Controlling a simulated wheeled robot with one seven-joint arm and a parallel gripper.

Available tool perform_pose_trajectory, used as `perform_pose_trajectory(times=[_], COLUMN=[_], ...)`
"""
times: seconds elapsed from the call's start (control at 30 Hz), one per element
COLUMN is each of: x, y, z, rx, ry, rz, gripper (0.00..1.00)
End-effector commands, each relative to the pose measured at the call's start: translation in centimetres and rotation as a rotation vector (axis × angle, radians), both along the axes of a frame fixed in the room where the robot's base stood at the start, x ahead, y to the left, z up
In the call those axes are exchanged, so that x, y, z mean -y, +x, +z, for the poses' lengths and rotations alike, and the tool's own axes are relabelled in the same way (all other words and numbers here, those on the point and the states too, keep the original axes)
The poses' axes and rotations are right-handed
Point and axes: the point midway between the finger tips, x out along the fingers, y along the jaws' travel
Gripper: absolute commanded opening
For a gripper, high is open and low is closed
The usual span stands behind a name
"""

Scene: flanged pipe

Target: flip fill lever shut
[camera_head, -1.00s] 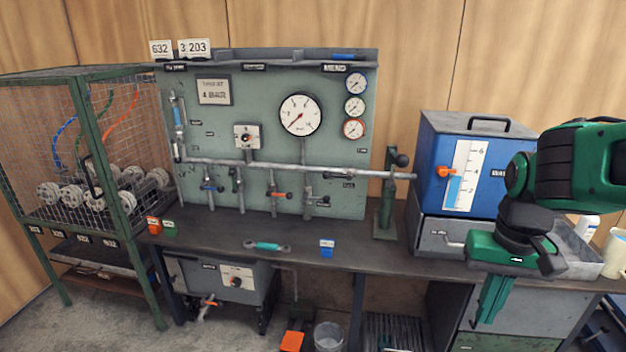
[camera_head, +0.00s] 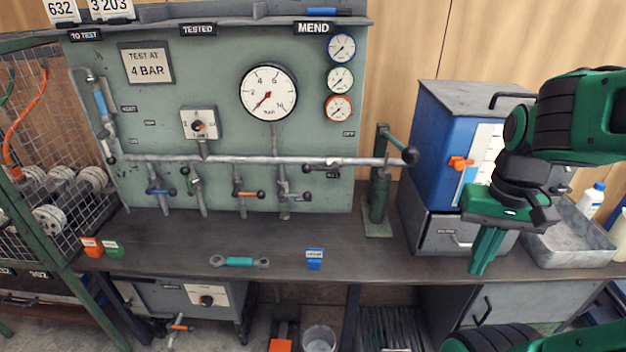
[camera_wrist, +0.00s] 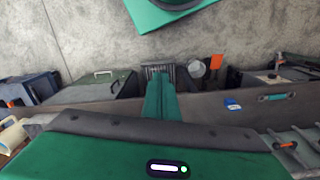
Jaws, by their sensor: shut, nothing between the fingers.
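A green test panel (camera_head: 220,100) stands at the back of the bench, with a grey pipe (camera_head: 240,159) running across it. My gripper (camera_head: 477,270) is shut and empty, pointing down near the bench's front edge at the right, well away from the levers. Its closed fingers also show in the wrist view (camera_wrist: 159,78).
A green hand pump (camera_head: 379,195) and a blue box (camera_head: 440,150) stand between the panel and my gripper. A teal wrench (camera_head: 240,262) and a blue tag (camera_head: 314,261) lie at the bench front. A grey tray (camera_head: 570,240) is at the right. The middle bench is clear.

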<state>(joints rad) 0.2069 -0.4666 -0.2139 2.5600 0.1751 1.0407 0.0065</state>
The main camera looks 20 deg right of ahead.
Motion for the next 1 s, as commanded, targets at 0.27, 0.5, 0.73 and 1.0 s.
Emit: perform_pose_trajectory(times=[0.27,0.5,0.73,1.0], x=[0.0,1.8,4.2,6.7], y=[-1.0,1.7,5.5,9.8], z=[0.3,-2.3,-6.6,-10.8], rx=[0.01,-0.052,-0.159,-0.312], ry=[-0.003,-0.055,-0.188,-0.393], rz=[0.008,0.128,0.353,0.671], gripper=[0.0,0.0,0.0,0.0])
